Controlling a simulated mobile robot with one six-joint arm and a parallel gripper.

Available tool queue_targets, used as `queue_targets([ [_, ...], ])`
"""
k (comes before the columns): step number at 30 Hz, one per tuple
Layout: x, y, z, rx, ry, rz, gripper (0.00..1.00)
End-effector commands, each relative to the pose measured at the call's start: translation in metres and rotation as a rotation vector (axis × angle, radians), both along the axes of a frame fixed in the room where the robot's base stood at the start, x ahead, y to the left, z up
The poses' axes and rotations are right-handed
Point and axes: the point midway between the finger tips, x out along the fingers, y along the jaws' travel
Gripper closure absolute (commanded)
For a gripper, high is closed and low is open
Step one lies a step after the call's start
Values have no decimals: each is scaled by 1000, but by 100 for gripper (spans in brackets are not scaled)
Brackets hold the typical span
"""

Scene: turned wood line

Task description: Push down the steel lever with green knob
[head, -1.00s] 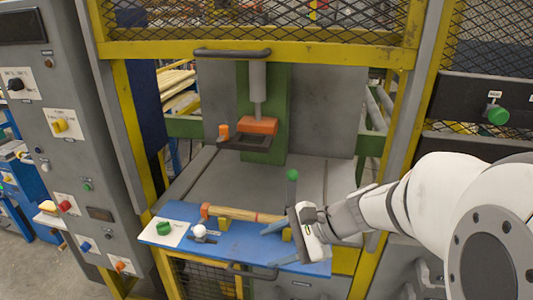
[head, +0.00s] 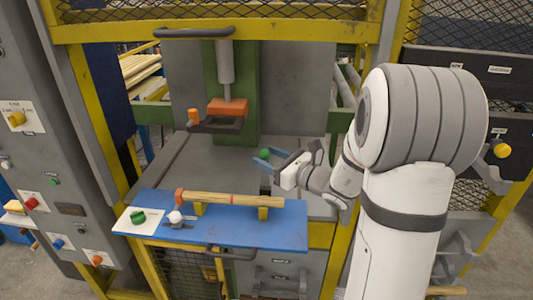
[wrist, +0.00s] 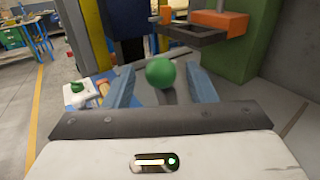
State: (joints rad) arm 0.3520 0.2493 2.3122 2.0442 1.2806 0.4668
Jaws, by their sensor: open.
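The round green knob (head: 265,153) of the lever shows beside the grey machine bed, near the tips of my gripper (head: 263,160). In the wrist view the green knob (wrist: 160,72) sits between the two blue fingers of my gripper (wrist: 161,85), with space visible on both sides. The gripper is open and holds nothing. A short dark strip shows below the knob in the wrist view; I cannot tell whether it is the steel shaft or a shadow. The rest of the lever is hidden by the gripper.
A blue board (head: 255,232) in front carries a turned wooden bar (head: 235,199) on yellow supports, a white-knobbed lever (head: 175,217) and a green button (head: 137,216). An orange-and-dark press head (head: 227,106) hangs behind. Yellow frame posts (head: 375,100) stand at the sides.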

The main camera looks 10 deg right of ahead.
Motion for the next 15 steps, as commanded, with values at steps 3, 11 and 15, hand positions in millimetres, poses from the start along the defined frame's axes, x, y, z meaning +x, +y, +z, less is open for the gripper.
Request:
queue_targets([
  [3, 9, 8, 1, 0, -1, 2, 49],
  [11, 13, 11, 0, -1, -1, 1, 49],
  [15, 13, 11, 0, -1, -1, 1, 53],
])
